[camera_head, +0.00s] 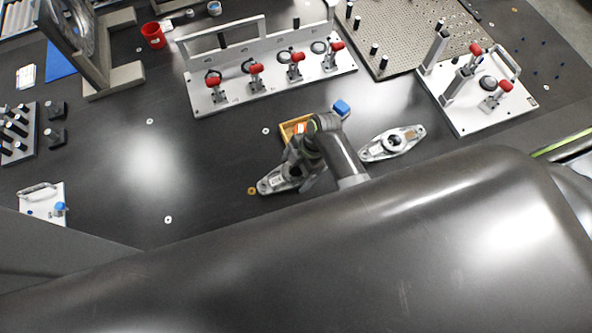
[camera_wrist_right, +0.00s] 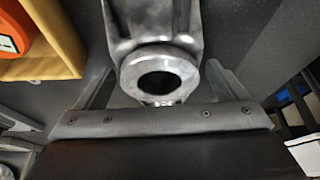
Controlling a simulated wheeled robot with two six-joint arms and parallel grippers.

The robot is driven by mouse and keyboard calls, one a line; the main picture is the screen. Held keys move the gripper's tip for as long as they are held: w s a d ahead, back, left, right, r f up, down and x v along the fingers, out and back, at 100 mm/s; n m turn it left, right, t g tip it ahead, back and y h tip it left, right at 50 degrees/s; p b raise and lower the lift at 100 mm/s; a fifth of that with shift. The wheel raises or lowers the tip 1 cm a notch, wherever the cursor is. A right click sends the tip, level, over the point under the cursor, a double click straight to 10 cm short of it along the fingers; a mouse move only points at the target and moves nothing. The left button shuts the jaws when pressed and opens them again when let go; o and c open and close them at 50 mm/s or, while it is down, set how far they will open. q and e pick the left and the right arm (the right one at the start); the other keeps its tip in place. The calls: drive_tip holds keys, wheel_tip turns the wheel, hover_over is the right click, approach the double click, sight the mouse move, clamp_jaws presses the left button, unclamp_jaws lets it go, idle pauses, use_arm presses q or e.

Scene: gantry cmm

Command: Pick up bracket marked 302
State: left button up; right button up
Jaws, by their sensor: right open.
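Two grey metal brackets lie on the dark table in the head view. One bracket (camera_head: 270,186) is partly hidden under my right gripper (camera_head: 296,171); the other bracket (camera_head: 393,143) lies to the right, clear of it. The number on either is too small to read. In the right wrist view a bracket's ring end (camera_wrist_right: 160,76) sits between the two fingers of my right gripper (camera_wrist_right: 164,86). The fingers are open, one on each side, with no clear grip on it. My left gripper is not in view.
A wooden tray (camera_head: 286,131) with an orange item stands close behind the gripper; it also shows in the right wrist view (camera_wrist_right: 68,45). A blue block (camera_head: 341,107) is near my wrist. A clamp fixture (camera_head: 204,100) stands behind. The table's left middle is mostly clear.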

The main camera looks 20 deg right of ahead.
drive_tip(key=shift+c, duration=0.3)
drive_tip(key=shift+r, duration=0.1)
drive_tip(key=c, duration=1.4)
